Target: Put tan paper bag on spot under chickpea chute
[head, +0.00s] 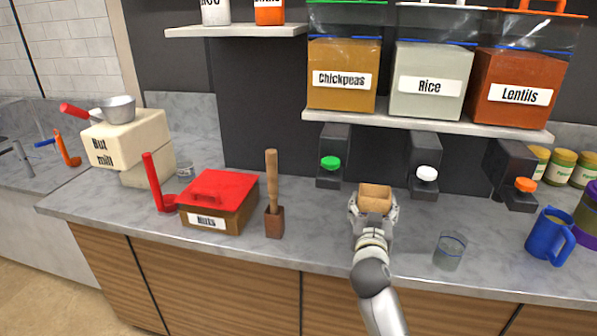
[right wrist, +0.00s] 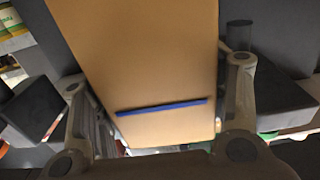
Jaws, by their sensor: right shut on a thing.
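The tan paper bag (head: 375,196) is held by my right gripper (head: 373,208), between the chickpea and rice chutes and a little in front of them. In the right wrist view the bag (right wrist: 150,60) fills the space between the two fingers, with a blue stripe across it. My right gripper is shut on it. The chickpea chute (head: 333,145), with a green knob (head: 331,163), hangs under the chickpeas bin (head: 342,75), left of the bag. The counter spot below the chute looks bare. My left gripper is not in view.
The rice chute (head: 424,160) and lentils chute (head: 510,170) hang to the right. A glass (head: 449,252) and blue mug (head: 550,237) stand right of my arm. A wooden pestle in a holder (head: 273,200) and a red-lidded nuts box (head: 217,200) stand left.

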